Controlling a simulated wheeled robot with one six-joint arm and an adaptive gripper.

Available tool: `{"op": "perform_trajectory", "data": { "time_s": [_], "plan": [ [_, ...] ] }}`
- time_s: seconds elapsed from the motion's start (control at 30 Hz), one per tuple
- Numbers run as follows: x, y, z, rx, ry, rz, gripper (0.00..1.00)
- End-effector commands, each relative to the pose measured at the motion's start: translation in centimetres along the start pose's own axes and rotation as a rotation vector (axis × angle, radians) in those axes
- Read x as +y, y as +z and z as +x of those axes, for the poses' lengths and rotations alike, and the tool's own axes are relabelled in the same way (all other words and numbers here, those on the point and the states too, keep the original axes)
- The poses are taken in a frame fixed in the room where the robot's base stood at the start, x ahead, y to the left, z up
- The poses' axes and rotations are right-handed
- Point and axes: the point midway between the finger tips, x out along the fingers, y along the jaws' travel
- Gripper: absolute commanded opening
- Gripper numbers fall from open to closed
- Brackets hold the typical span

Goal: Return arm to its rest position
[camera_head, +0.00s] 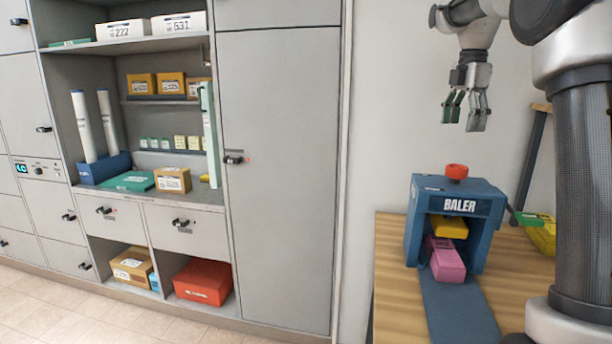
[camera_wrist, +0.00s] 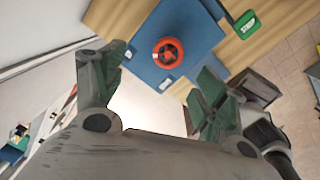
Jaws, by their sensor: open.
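My gripper (camera_head: 466,108) hangs from my arm at the upper right of the head view, pointing down. Its green-padded fingers are apart with nothing between them. It is well above the blue baler (camera_head: 411,222), which stands on the wooden table and has a red knob (camera_head: 457,171) on top. In the wrist view my gripper (camera_wrist: 155,85) is open, and the baler (camera_wrist: 190,22) with its red knob (camera_wrist: 168,53) lies beyond the fingertips. A gap of air separates the gripper from the knob.
The baler holds a yellow block (camera_head: 448,227) and a pink block (camera_head: 445,260). A green and yellow item (camera_head: 538,232) lies on the table (camera_head: 398,300) at right. Grey cabinets (camera_head: 280,180) with parcels on shelves fill the left. The floor (camera_head: 60,310) before them is clear.

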Motion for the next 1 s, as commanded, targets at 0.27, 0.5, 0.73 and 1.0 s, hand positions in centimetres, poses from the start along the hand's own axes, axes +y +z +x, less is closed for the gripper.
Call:
{"op": "perform_trajectory", "data": {
  "time_s": [0.27, 0.5, 0.73, 1.0],
  "plan": [
    [-5.2, -2.1, 6.8, 0.003, 0.01, 0.919, 0.72],
    [-17.8, -7.5, 9.8, 0.07, 0.103, 1.612, 0.72],
    [-28.3, -11.3, 13.2, 0.157, 0.178, 1.772, 0.72],
    [-31.4, -12.6, 12.3, 0.241, 0.268, 1.728, 0.72]
  ]
}}
